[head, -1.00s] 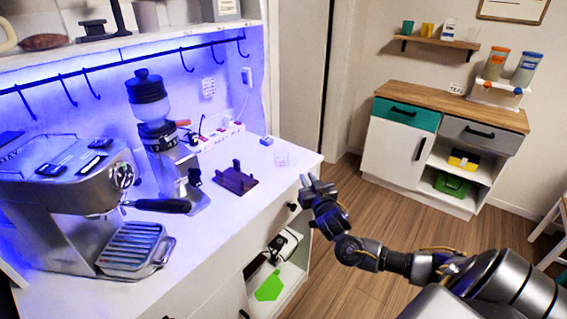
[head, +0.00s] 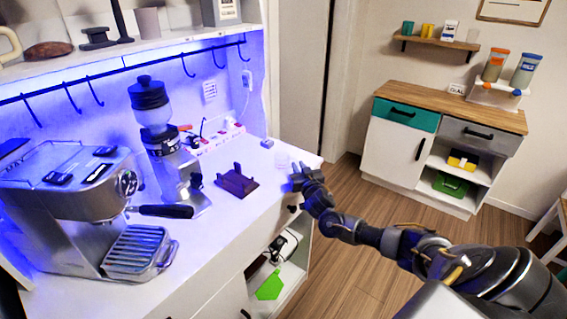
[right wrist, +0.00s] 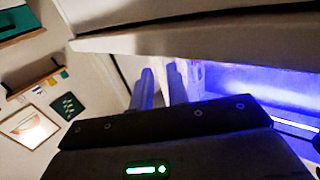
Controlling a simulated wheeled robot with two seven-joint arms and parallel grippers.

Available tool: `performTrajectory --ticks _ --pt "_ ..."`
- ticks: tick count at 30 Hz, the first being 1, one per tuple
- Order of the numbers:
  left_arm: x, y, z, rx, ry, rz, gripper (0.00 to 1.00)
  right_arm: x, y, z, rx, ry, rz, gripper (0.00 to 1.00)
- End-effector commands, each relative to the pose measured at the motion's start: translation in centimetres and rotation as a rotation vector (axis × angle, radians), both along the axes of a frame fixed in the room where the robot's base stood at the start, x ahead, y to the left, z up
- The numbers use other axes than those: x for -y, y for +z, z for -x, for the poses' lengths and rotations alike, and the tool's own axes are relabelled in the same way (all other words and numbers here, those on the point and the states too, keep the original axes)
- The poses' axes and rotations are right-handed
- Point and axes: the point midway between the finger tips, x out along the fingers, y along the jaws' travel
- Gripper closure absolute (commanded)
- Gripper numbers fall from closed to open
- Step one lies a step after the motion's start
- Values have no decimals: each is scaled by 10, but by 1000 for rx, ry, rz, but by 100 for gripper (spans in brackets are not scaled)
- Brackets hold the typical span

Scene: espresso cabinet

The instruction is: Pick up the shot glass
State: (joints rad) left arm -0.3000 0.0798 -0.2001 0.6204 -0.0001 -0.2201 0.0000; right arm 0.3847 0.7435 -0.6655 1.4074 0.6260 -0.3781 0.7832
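The shot glass (head: 282,159) is small and clear. It stands near the right end of the white counter (head: 236,215), faint against the white surface. My right gripper (head: 296,172) is at the counter's right edge, just right of and nearer than the glass. Its fingers point toward the glass; I cannot tell whether they touch it. In the right wrist view the two fingers of my right gripper (right wrist: 161,72) stand apart with a gap between them. I cannot make out the glass clearly there. My left gripper is not in view.
A dark wooden stand (head: 237,181) sits left of the glass, with the grinder (head: 168,150) and espresso machine (head: 75,205) farther left. A power strip (head: 218,136) lies along the wall behind. Open floor separates the counter from a wooden-topped cabinet (head: 450,108).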

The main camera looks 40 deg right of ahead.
Motion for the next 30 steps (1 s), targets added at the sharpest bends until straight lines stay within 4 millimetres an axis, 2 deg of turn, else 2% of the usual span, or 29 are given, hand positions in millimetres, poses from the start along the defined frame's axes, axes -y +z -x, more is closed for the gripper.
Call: performTrajectory --ticks 4,12,16,30 --pt "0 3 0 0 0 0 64 4 0 -11 0 0 0 84" --pt "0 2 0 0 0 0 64 4 -1 -13 0 1 -1 84" --pt "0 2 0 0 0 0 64 4 -1 -13 0 1 -1 100" --pt "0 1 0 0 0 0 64 4 2 -13 1 1 -1 100"
